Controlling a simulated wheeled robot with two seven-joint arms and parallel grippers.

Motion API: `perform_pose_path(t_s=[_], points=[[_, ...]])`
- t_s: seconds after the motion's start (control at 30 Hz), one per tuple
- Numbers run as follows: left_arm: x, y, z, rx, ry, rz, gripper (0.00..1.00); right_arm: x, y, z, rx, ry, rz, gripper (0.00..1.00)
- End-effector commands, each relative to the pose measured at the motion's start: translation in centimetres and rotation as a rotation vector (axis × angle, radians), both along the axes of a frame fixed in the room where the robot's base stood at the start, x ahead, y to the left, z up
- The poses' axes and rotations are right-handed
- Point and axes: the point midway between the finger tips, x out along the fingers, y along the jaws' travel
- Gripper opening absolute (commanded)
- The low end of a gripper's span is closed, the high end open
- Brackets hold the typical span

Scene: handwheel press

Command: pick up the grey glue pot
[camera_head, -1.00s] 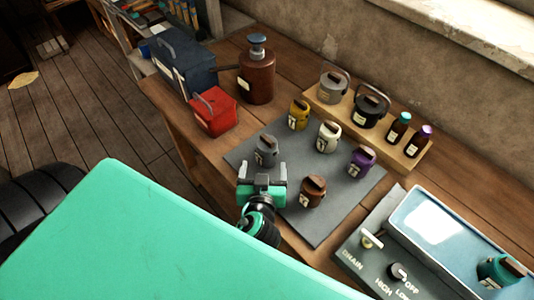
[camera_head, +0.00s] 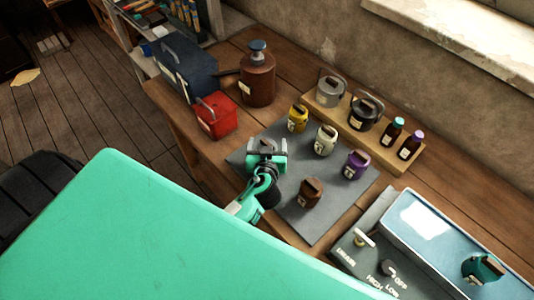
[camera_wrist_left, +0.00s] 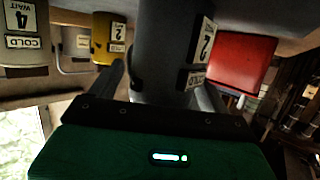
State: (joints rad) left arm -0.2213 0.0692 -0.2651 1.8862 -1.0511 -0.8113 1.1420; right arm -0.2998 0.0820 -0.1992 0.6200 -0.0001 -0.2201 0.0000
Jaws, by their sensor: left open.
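The dark grey glue pot (camera_wrist_left: 165,45) stands on the mat and fills the middle of the left wrist view, with white labels on its side. My left gripper (camera_head: 267,158) is open at the pot. In the left wrist view its fingers (camera_wrist_left: 163,92) lie on either side of the pot's near part; I cannot tell whether they touch it. In the head view the gripper hides most of the pot. My right gripper is not in view.
On the grey mat (camera_head: 320,225) stand yellow (camera_head: 297,120), cream (camera_head: 325,140), purple (camera_head: 355,165) and brown (camera_head: 310,192) pots. A wooden rack (camera_head: 390,155) behind holds a lighter grey pot (camera_head: 328,92). A red box (camera_head: 216,118) stands left; a water bath (camera_head: 430,220) right.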

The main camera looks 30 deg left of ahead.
Motion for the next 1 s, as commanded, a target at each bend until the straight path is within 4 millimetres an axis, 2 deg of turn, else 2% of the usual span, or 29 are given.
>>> perform_pose_path(t_s=[0.3, 0.7, 1.0], points=[[0.40, 0.19, -0.17, 0.000, 0.000, 0.000, 0.78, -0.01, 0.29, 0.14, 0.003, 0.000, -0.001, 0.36], [0.37, 0.18, -0.16, 0.000, 0.000, 0.000, 0.00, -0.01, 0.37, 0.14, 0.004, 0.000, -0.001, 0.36], [0.41, 0.17, -0.02, 0.000, -0.002, 0.000, 0.00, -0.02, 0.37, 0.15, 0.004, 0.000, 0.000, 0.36]])
